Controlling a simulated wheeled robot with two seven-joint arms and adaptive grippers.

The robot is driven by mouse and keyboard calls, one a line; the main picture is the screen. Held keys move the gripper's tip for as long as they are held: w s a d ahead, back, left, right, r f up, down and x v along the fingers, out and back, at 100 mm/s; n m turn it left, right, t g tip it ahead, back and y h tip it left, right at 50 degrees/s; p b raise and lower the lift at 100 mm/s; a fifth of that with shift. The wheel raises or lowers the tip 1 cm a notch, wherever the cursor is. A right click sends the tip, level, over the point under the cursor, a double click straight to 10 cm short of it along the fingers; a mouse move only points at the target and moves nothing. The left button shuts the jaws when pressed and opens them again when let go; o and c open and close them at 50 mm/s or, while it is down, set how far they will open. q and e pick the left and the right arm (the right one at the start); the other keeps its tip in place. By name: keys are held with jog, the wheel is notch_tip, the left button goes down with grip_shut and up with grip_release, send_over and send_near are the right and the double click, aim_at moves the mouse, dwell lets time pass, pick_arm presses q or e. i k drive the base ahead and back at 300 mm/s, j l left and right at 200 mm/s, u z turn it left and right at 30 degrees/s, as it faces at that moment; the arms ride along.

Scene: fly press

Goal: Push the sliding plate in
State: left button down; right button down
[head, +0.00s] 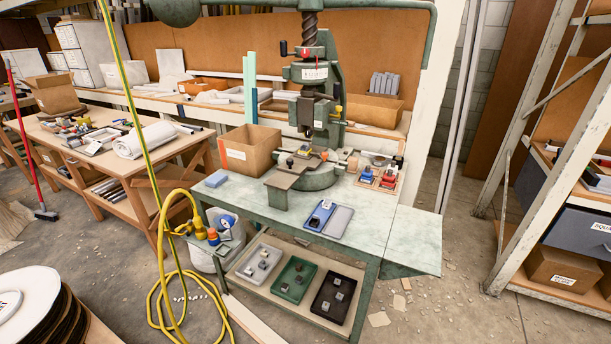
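The green fly press (325,100) stands at the back of a pale green metal table (360,220). A flat grey-brown plate (282,181) juts toward the front left from the press base, below the ram; I take it to be the sliding plate. A small block with yellow on it (303,151) sits at the plate's inner end, under the press head. How far the plate is pulled out of its guide is too small to tell. Neither of my grippers shows in the head view, so nothing of mine is seen touching the plate.
A cardboard box (249,150) stands left of the press. A blue-and-grey case (329,219) lies at the table's front. Red and blue items (379,178) sit on the right. Several trays lie on the lower shelf. A yellow hose (160,290) hangs at the left.

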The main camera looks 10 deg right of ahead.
aim_at(295, 165)
jog(key=k+l+u, duration=0.1)
jog(key=l+u, duration=0.35)
jog(key=k+l+u, duration=0.1)
jog(key=u, duration=0.35)
jog(key=l, duration=0.1)
